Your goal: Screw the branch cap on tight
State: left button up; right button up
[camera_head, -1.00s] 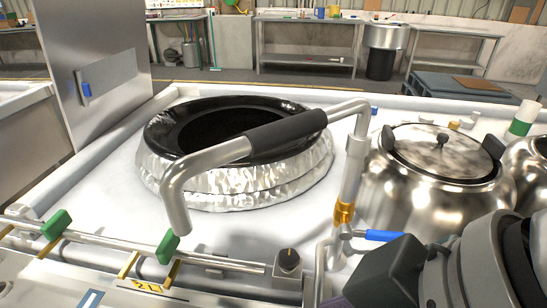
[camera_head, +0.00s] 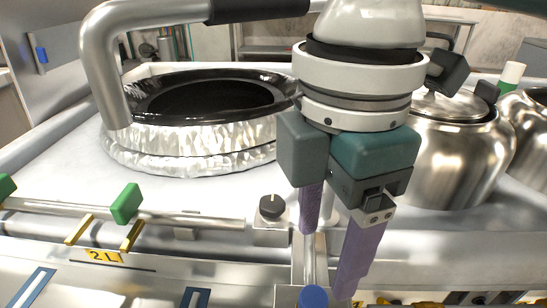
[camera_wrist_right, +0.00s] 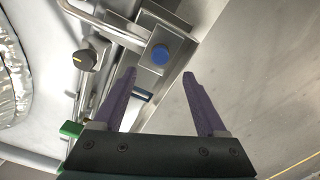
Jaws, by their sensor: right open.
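A round blue cap (camera_head: 313,297) shows at the bottom edge of the head view, partly cut off, on a metal fitting below a vertical pipe. In the right wrist view the blue cap (camera_wrist_right: 160,54) sits on a square metal block. How tightly it sits cannot be told. My right gripper (camera_head: 325,265) has two purple fingers, spread apart and empty, pointing down near the cap. In the wrist view its fingertips (camera_wrist_right: 159,72) lie on either side of the line to the cap, apart from it. My left gripper is out of view.
A black knob (camera_head: 271,207) stands on the rail left of my gripper. A green clamp handle (camera_head: 126,204) is further left. A large black-rimmed kettle opening (camera_head: 130,140) and a steel pot (camera_head: 455,160) stand behind. A curved pipe (camera_head: 100,60) arches over the left side.

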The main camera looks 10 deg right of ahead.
aim_at(314, 297)
notch_tip(314, 297, down, 9)
jog(key=shift+r+b, duration=0.2)
jog(key=shift+b, duration=0.75)
grip_shut()
jog(key=c, duration=0.6)
grip_release()
grip_shut()
